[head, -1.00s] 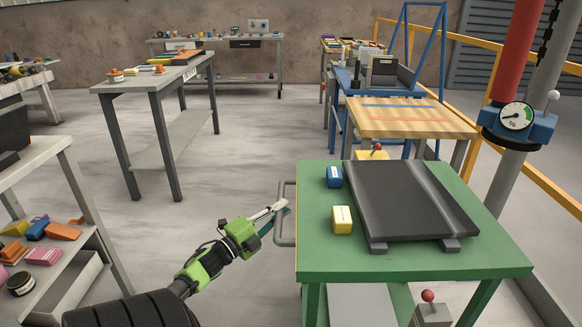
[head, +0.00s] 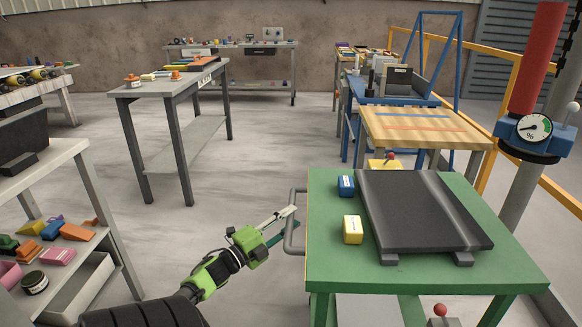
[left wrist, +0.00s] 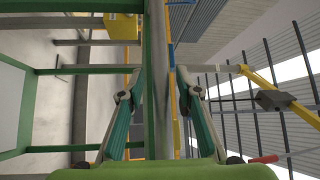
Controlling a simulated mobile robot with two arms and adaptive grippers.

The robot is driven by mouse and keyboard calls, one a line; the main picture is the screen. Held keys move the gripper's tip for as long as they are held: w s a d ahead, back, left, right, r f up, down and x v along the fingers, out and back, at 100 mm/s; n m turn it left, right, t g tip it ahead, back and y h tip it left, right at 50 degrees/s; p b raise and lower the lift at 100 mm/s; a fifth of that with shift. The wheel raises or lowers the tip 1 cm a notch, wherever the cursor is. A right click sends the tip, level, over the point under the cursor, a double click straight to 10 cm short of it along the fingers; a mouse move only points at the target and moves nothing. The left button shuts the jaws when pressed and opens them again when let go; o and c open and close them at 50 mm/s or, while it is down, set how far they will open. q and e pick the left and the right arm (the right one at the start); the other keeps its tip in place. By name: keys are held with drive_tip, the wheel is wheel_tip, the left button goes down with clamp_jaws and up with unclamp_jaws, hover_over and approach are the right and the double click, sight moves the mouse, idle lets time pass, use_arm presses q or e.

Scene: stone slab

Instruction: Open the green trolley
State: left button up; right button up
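The green trolley (head: 330,235) stands at the right of the head view. Its grey handle (head: 289,236) sticks out from its left side. My left gripper (head: 295,215) is at this handle, its fingers spread. In the left wrist view a grey bar, seemingly the handle (left wrist: 157,100), runs upright between the two teal fingers (left wrist: 160,90), with a gap to each. My right gripper is not in view.
A shelf with coloured blocks (head: 65,240) stands at the left. A wooden-topped table (head: 425,127) is behind the trolley.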

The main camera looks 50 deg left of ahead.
use_arm(q)
drive_tip(key=s+d+f, duration=0.1)
drive_tip(key=s, duration=1)
drive_tip(key=shift+f, duration=0.25)
